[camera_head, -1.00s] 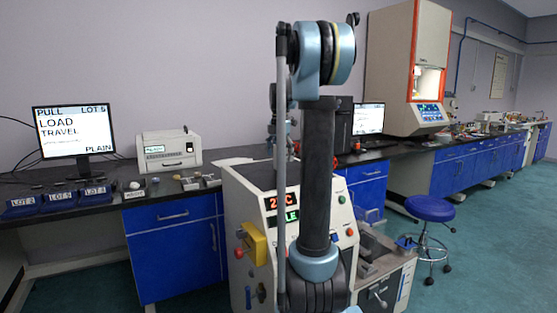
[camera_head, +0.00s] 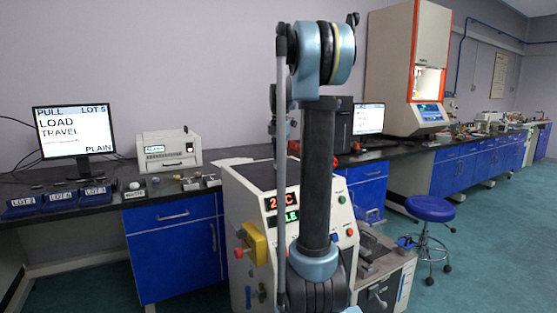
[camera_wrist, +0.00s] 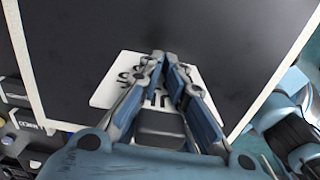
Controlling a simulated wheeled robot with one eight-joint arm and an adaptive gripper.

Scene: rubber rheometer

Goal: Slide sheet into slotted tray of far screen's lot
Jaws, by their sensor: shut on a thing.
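My gripper (camera_wrist: 165,62) is shut on a white sheet (camera_wrist: 106,94) with dark printed characters, partly hidden by the fingers. In the wrist view the sheet is over a black surface with a white edge. The gripper itself is hidden in the head view. Blue slotted trays (camera_head: 57,201) stand in a row at the left end of the bench, with labels that are small; one seems to read LOT 2. The left screen (camera_head: 75,131) reads PULL, LOT 5, LOAD TRAVEL, PLAIN. A farther screen (camera_head: 369,118) stands behind my arm to the right, its text too small to read.
A printer (camera_head: 172,150) and small items are on the black bench. A blue stool (camera_head: 430,208) stands on the open floor at right.

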